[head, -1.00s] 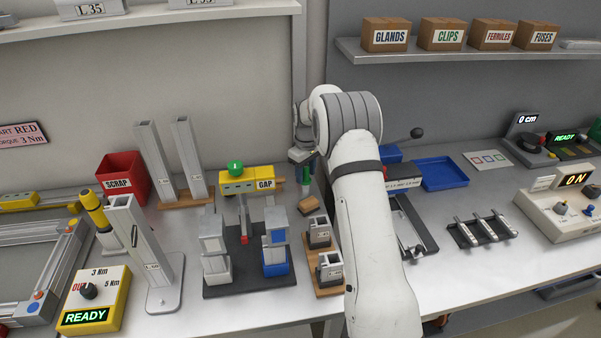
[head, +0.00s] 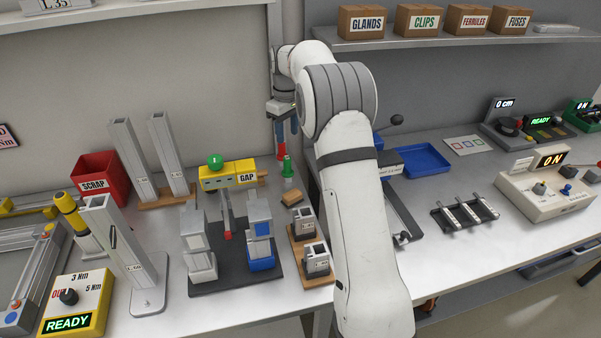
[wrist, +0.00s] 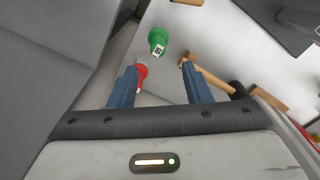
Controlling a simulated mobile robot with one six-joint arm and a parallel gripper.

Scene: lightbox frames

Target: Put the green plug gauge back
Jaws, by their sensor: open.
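The green plug gauge (head: 287,166) stands upright on the bench near the back wall, its grey lower end downward. I cannot tell whether it sits in a holder. Its green top also shows in the wrist view (wrist: 158,40), beyond the fingertips and roughly between them. My gripper (head: 287,146) is open, raised over the green gauge and apart from it; its blue fingers show in the wrist view (wrist: 161,70) with nothing held between them. A red-handled piece (head: 281,138) is close behind the green gauge; in the wrist view its red top (wrist: 141,74) is partly hidden by the left finger.
A yellow GAP gauge (head: 213,180) with a green ball stands left of the green gauge. The red scrap bin (head: 104,178) and upright profiles stand further left.

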